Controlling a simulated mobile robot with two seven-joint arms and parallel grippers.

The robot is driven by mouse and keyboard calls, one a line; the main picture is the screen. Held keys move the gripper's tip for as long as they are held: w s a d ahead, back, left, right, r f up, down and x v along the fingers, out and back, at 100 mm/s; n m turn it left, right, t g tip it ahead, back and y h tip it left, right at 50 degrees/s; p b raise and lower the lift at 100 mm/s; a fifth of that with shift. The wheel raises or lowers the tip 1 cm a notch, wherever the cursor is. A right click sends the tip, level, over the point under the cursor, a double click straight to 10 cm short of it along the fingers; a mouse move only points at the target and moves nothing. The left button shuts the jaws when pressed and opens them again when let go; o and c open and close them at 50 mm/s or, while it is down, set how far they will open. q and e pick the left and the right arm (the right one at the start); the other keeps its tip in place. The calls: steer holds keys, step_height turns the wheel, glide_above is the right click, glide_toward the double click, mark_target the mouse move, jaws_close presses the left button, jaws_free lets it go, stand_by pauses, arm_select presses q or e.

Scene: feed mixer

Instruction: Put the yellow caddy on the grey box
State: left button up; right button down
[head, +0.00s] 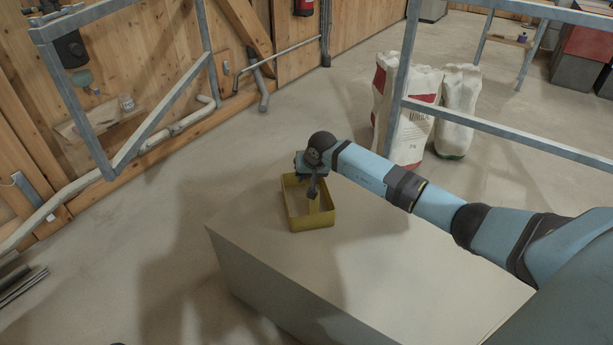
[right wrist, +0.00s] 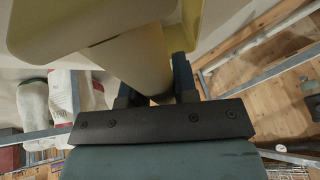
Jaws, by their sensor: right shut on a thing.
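The yellow caddy (head: 312,222) is an open-topped tray at the far edge of the grey box (head: 400,265), over its top. I cannot tell whether its base touches the top. My right gripper (head: 313,191) comes down over the caddy and is shut on its middle upright part. In the right wrist view the fingers (right wrist: 157,98) close on a yellow upright piece, with the caddy's body (right wrist: 105,20) filling the top of the picture. The caddy looks about level. My left gripper is not in view.
Red-and-white sacks (head: 423,110) stand behind the box on the concrete floor, beside a metal rail frame (head: 500,134). Another metal frame (head: 130,150) stands by the wooden wall at left. The front and right of the box top are clear, under my right arm.

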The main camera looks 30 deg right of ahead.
steer(key=shift+f, duration=0.15)
steer(key=c, duration=0.9)
jaws_free()
